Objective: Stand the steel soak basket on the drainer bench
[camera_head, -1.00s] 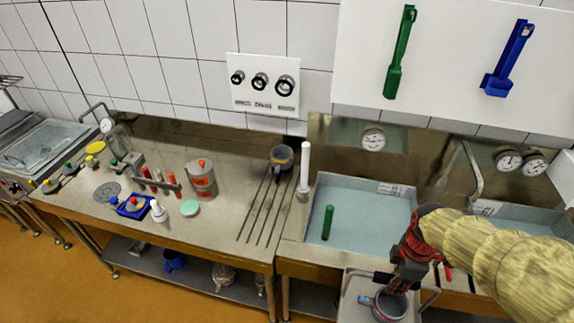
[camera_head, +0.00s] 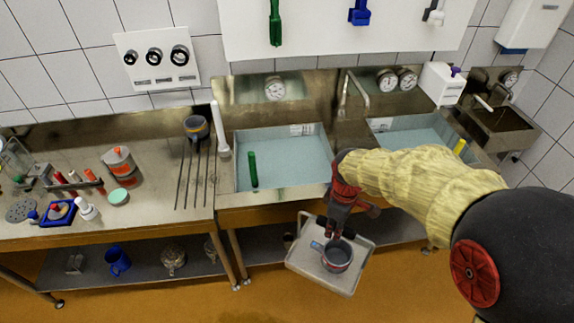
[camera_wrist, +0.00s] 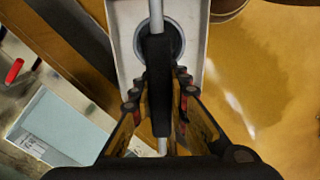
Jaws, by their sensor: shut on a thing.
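My gripper (camera_head: 335,232) is low in front of the sinks, above a light grey tray. In the wrist view, its fingers (camera_wrist: 160,105) are shut on the black grip (camera_wrist: 158,80) of a steel rod handle, apparently the steel soak basket's. A round grey vessel (camera_head: 337,257) with a dark inside is directly below my gripper, over the tray; it also shows under the rod in the wrist view (camera_wrist: 173,42). I cannot tell whether it is joined to the handle or touches the tray. The drainer bench (camera_head: 150,200) is on the left, with several dark rods lying on it.
The light grey tray (camera_head: 300,262) stands by the sink front. The left sink (camera_head: 285,160) holds a green stick (camera_head: 253,170). A grey pot (camera_head: 197,128) stands at the back of the bench. A blue mould tray (camera_head: 52,218) and a canister (camera_head: 122,166) are further left.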

